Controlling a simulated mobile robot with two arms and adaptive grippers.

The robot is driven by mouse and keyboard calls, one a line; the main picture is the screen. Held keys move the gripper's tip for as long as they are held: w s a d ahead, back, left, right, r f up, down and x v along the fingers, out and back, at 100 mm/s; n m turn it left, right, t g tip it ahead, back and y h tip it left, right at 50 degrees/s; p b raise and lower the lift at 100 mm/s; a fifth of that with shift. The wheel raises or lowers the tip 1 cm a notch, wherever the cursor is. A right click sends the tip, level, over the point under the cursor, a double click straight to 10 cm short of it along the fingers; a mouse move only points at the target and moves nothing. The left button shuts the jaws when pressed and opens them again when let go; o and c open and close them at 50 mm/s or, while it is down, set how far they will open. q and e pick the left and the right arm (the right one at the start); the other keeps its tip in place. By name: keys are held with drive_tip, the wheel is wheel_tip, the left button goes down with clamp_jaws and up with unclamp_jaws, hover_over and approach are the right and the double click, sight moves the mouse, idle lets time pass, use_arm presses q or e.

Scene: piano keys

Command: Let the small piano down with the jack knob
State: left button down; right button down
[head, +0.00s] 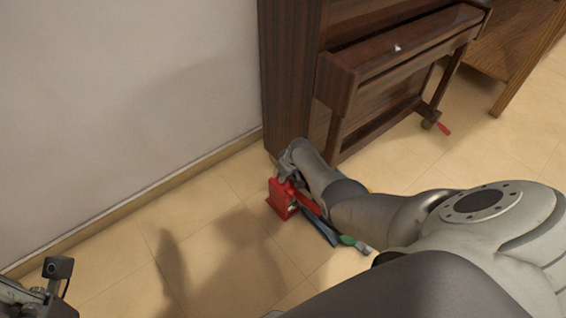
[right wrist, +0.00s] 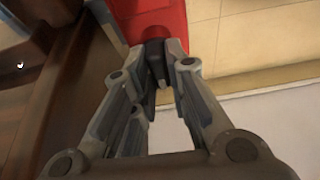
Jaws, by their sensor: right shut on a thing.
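The small brown piano (head: 345,75) stands against the pale wall at the top. A red jack (head: 280,198) sits on the floor at the piano's near left end, and its red body (right wrist: 150,18) shows at the top of the right wrist view. My right gripper (head: 288,172) reaches down to the jack. In the right wrist view its fingers (right wrist: 157,62) are shut on the dark jack knob (right wrist: 155,48) in front of the red body. Part of my left arm's end (head: 45,290) shows at the lower left edge; its fingers cannot be made out.
A blue item with a green end (head: 352,242) lies beside the jack, partly behind my right arm. Another small red piece (head: 443,128) is by the piano's far leg. Wooden furniture (head: 515,45) stands at the upper right. The tiled floor (head: 190,235) on the left is clear.

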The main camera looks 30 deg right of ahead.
drive_tip(key=c, duration=1.4)
unclamp_jaws()
drive_tip(key=shift+v, duration=6)
